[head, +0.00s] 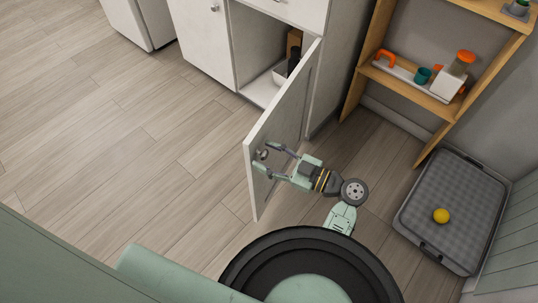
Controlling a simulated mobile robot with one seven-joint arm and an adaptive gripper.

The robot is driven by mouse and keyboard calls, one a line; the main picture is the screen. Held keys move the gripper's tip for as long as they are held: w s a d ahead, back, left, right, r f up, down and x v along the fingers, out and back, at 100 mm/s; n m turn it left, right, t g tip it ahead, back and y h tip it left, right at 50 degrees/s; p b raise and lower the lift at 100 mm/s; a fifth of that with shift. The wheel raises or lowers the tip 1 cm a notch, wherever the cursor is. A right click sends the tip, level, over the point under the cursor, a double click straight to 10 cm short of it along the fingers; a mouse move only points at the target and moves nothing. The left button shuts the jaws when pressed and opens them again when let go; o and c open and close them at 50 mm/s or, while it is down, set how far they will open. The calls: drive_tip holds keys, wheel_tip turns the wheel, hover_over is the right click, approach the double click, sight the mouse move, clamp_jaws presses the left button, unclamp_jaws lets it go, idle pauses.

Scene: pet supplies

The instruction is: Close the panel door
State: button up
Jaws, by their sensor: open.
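The panel door (284,112) is white and stands wide open, swung out from the white cabinet on its right-hand side. A round metal knob (262,154) sits near its free edge. I cannot tell whether the fingers touch the door. The cabinet opening (262,88) behind shows a white container and brown items inside.
A wooden shelf (408,85) with orange and teal items stands to the right. The wood floor (130,150) left of the door is clear.

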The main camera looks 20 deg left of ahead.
clamp_jaws()
idle(0.4)
